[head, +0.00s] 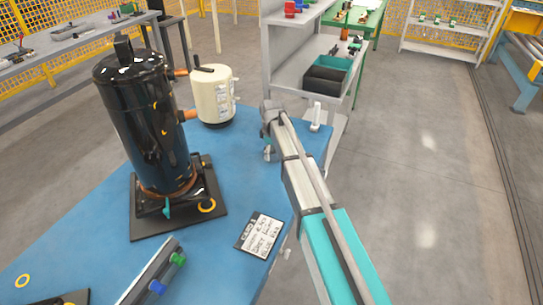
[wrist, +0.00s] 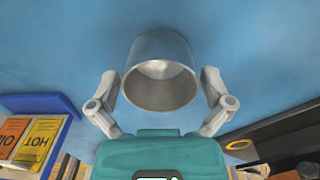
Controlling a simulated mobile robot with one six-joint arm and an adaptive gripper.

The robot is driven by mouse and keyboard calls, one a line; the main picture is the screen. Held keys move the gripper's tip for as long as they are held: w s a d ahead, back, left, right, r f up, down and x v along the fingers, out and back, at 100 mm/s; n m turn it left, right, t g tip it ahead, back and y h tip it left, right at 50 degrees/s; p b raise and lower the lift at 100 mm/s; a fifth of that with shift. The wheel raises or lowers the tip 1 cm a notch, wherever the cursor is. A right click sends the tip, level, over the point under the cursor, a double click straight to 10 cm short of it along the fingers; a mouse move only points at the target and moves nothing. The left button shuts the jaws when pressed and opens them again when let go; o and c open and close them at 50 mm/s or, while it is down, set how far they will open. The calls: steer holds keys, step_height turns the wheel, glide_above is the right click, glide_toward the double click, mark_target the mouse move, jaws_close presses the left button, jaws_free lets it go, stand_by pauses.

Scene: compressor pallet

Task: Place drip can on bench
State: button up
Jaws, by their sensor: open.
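The drip can, a plain grey metal cup (wrist: 160,52), is on the blue bench top (wrist: 60,50) in the wrist view, its open mouth toward the camera. It looks empty. My gripper (wrist: 160,88) is open, with one finger on each side of the can and a small gap at both sides. In the head view my gripper (head: 268,150) is low over the right edge of the blue bench (head: 235,185), mostly hidden behind my own arm. The can cannot be made out there.
A black compressor (head: 145,120) stands on a dark plate, with a cream canister (head: 213,95) behind it. A handwritten card (head: 261,236) lies near the right edge. A blue tray (wrist: 65,103) with HOT and OIL cards shows left in the wrist view.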

steer(key=c, duration=1.1)
steer(key=shift+c, duration=0.2)
steer(key=shift+r, duration=0.15)
steer(key=shift+r+p, duration=0.95)
steer(key=shift+p, duration=0.1)
steer(key=s+d+r+p, duration=0.4)
steer(key=s+r+p, duration=0.6)
steer(key=s, duration=0.3)
steer(key=shift+s+r+p, duration=0.25)
steer(key=shift+r+p, duration=0.15)
steer(key=shift+p, duration=0.05)
